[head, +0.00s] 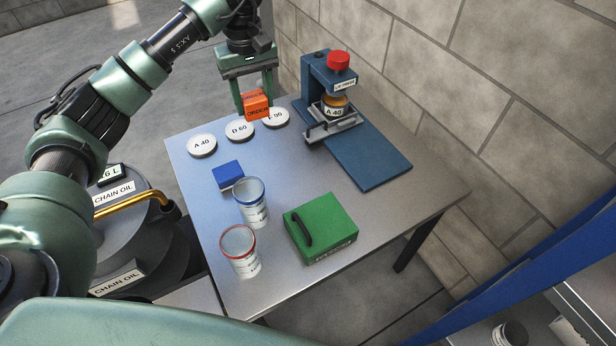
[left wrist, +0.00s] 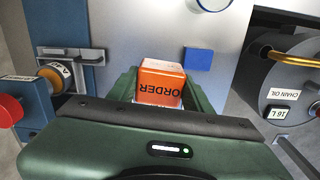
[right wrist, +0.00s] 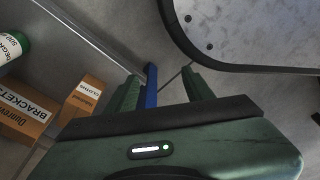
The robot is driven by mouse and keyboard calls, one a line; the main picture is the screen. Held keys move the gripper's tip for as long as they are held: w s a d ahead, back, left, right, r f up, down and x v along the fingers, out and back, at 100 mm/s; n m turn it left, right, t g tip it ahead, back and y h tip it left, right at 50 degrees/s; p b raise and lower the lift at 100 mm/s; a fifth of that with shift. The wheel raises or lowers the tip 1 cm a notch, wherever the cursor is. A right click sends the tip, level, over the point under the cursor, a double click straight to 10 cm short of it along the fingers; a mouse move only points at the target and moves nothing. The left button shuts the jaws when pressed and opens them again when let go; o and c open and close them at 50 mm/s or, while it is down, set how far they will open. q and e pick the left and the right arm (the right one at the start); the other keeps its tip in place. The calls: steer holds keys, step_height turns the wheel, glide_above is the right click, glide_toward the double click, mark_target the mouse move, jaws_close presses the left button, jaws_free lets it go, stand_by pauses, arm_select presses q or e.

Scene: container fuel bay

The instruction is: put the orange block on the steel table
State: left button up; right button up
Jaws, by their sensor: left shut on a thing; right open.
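The orange block (head: 256,105), lettered ORDER, is held between the fingers of my left gripper (head: 256,98). It also shows between the fingers in the left wrist view (left wrist: 160,83). The steel table (head: 310,215) is below; the block appears over its far left end, by the white discs. I cannot tell the exact gap between block and table. My right gripper (right wrist: 160,85) shows only in the right wrist view, open and empty, away from the steel table's top.
On the table are white discs (head: 202,146), a blue block (head: 228,175), two clear cups (head: 250,203), a green case (head: 321,228) and a blue press (head: 318,75) with a red knob. A brick wall (head: 500,100) stands behind.

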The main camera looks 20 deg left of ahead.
arm_select(q)
steer(key=shift+w+a+n+b, duration=0.4)
steer(key=shift+w+n+b, duration=0.1)
steer(key=shift+b, duration=0.55)
steer(key=shift+f, duration=0.15)
step_height(320, 180, down, 3)
steer(key=shift+f+b, duration=0.15)
steer(key=shift+b, duration=0.45)
steer(key=b, duration=0.1)
glide_above(264, 166)
step_height(264, 166, down, 11)
steer(key=shift+f, duration=0.1)
step_height(264, 166, down, 4)
steer(key=shift+f, duration=0.45)
arm_select(e)
steer(key=w+a+r, duration=0.1)
steer(key=w+r, duration=0.5)
steer(key=shift+w+r+t, duration=0.2)
steer(key=shift+w+t, duration=0.05)
steer(key=shift+t, duration=0.15)
arm_select(q)
steer(key=shift+b, duration=0.3)
